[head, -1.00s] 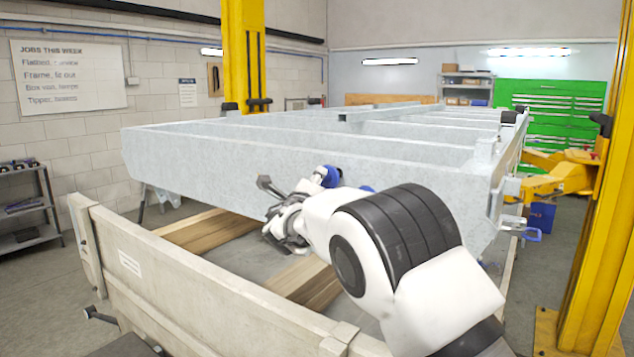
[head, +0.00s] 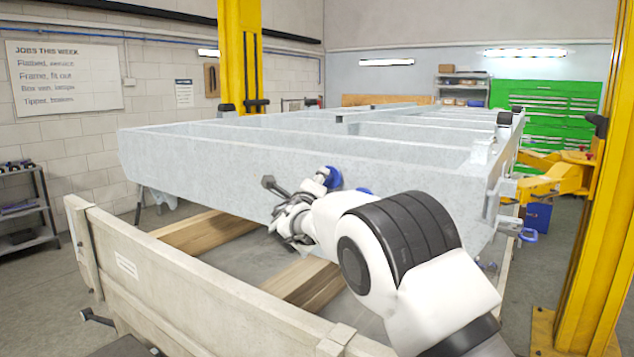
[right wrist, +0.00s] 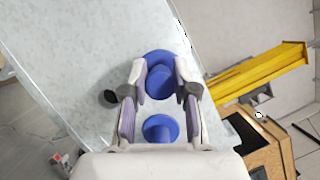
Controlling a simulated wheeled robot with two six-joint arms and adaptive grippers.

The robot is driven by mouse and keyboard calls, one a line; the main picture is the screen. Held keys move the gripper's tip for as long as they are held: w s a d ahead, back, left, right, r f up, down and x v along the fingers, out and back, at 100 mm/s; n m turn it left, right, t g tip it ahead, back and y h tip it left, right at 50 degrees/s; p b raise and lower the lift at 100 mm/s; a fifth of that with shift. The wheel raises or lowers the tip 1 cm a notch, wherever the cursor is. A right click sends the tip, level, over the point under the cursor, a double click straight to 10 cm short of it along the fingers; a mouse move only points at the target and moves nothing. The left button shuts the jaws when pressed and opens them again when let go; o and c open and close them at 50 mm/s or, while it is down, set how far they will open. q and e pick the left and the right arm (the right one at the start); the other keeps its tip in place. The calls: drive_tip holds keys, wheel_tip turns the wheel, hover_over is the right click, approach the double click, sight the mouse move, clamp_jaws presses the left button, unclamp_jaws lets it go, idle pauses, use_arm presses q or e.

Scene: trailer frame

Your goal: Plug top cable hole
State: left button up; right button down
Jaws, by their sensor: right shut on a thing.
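My right gripper (head: 318,188) is shut on a blue plug (head: 333,177) in front of the pale grey end beam (head: 220,170) of the trailer frame. In the right wrist view, the held plug (right wrist: 160,82) sits between the fingertips, its wide flange towards the beam. I cannot tell whether it touches the beam; the top cable hole is hidden. A second blue round piece (head: 364,190) shows at the beam to the right, partly behind my arm. A blue round piece (right wrist: 160,128) also shows lower between the fingers in the right wrist view. My left gripper is not in view.
A beige drop-side panel (head: 200,290) stands in front of the beam, with wooden timbers (head: 205,232) behind it. Yellow lift posts (head: 241,60) stand at the back left and at the right (head: 590,200). A green cabinet (head: 550,110) is behind.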

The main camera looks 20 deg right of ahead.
drive_tip(key=shift+w+d+r, duration=0.1)
drive_tip(key=shift+w+d, duration=0.05)
drive_tip(key=shift+d, duration=0.15)
drive_tip(key=shift+w+d+r, duration=0.1)
drive_tip(key=shift+d, duration=0.05)
drive_tip(key=shift+w+d, duration=0.1)
drive_tip(key=c, duration=1.2)
unclamp_jaws()
drive_tip(key=shift+w+d, duration=0.1)
drive_tip(key=o, duration=0.4)
drive_tip(key=shift+w+d+f, duration=0.1)
drive_tip(key=shift+d+f, duration=0.05)
drive_tip(key=shift+f, duration=0.05)
